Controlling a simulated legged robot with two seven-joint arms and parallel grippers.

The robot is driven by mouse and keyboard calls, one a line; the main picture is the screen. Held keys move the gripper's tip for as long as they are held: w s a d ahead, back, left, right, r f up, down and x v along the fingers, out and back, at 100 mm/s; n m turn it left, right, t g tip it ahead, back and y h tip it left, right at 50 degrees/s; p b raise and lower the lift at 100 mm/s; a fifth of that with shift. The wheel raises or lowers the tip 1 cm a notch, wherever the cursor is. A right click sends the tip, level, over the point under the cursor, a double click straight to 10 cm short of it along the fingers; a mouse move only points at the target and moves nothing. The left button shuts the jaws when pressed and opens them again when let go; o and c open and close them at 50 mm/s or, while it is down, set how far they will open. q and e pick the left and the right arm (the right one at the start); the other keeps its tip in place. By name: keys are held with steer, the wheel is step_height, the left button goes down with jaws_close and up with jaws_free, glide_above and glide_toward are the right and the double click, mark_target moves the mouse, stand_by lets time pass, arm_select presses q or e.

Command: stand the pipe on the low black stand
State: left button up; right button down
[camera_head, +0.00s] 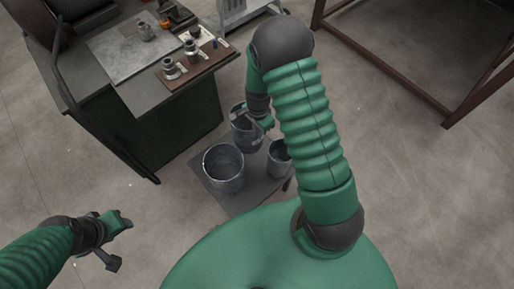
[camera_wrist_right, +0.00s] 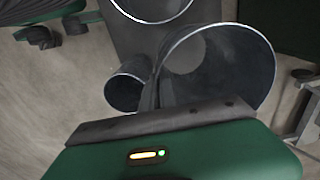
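Three grey metal pipes show in the head view. One pipe (camera_head: 241,139) is upright at the back, by my right gripper (camera_head: 258,120). A wide pipe (camera_head: 224,172) and a narrower pipe (camera_head: 277,160) stand upright on the low black stand (camera_head: 233,203). In the right wrist view, the back pipe (camera_wrist_right: 255,62) looms large and its near rim meets my gripper (camera_wrist_right: 155,115). The fingertips are mostly hidden, so I cannot tell whether they grip its wall. Whether its base touches the stand is unclear. My left gripper (camera_head: 121,240) is open and empty, away to the left.
A dark green workbench (camera_head: 190,125) stands close on the left of the stand, with a metal plate (camera_head: 130,50) and a wooden board of fittings (camera_head: 180,78) on top. A grey cart (camera_head: 240,12) is behind. A brown metal frame (camera_head: 375,50) is at right. Floor right is clear.

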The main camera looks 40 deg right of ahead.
steer(key=b, duration=0.1)
glide_above(258, 147)
step_height(258, 147, down, 7)
steer(key=shift+w+r, duration=0.1)
steer(key=shift+a+f+b, duration=0.1)
steer(key=shift+f+b, duration=0.2)
steer(key=shift+f, duration=0.4)
step_height(258, 147, down, 3)
steer(key=shift+r+b, duration=0.1)
steer(key=shift+b, duration=0.35)
steer(key=shift+f, duration=0.3)
steer(key=c, duration=1.7)
jaws_free()
steer(key=shift+r, duration=0.1)
